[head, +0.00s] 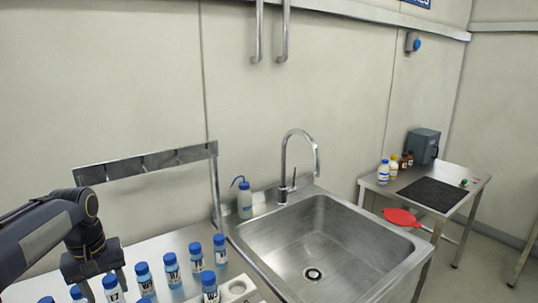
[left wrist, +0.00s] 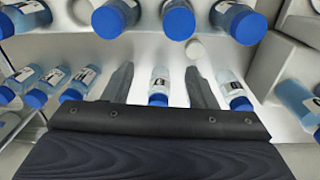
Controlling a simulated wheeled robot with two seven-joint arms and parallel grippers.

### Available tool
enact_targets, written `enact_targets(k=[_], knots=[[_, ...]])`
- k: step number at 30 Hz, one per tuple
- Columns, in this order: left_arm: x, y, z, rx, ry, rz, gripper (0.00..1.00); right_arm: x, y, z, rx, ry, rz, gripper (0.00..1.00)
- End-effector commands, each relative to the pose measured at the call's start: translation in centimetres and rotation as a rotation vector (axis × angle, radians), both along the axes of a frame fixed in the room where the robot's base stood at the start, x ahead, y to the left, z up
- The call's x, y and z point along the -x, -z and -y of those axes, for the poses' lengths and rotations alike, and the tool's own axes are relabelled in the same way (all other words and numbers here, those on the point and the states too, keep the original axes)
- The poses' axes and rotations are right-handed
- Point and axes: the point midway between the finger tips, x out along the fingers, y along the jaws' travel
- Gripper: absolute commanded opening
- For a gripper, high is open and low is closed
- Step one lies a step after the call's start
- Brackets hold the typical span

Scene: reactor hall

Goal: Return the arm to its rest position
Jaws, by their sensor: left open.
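My left gripper (head: 104,284) is at the lower left of the head view, pointing down over the steel counter among blue-capped sample bottles (head: 171,269). In the left wrist view its two dark fingers (left wrist: 160,76) stand apart. One labelled bottle (left wrist: 160,84) with a blue cap shows between them, with a gap on each side; I cannot tell how deep it sits relative to the fingertips. Neither finger visibly touches it. My left arm (head: 45,232) comes in from the left edge. My right gripper is not in view.
More blue-capped bottles (head: 220,250) crowd the counter, beside a white holder (head: 238,289). A steel sink (head: 320,235) with a tall faucet (head: 316,160) and a wash bottle (head: 244,200) lies to the right. A metal rail (head: 145,163) stands behind the gripper. A side table (head: 470,180) is farther right.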

Motion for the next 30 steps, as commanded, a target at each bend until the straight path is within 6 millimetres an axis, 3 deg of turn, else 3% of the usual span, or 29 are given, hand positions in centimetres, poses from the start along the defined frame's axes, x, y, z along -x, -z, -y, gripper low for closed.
enact_targets(k=[8, 16, 21, 24, 30], knots=[[3.1, -1.0, 3.0, 0.037, 0.088, 0.084, 0.52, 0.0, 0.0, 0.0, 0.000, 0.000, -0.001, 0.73], [9.5, -1.1, 8.8, 0.100, 0.245, 0.250, 0.52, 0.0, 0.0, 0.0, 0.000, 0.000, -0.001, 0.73], [15.0, 0.9, 13.7, 0.143, 0.368, 0.400, 0.52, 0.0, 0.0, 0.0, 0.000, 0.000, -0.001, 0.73], [17.2, 2.4, 15.8, 0.158, 0.416, 0.464, 0.52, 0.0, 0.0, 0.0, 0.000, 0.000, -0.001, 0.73], [19.2, 4.1, 17.8, 0.172, 0.461, 0.527, 0.52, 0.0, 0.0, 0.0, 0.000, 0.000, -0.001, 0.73]])
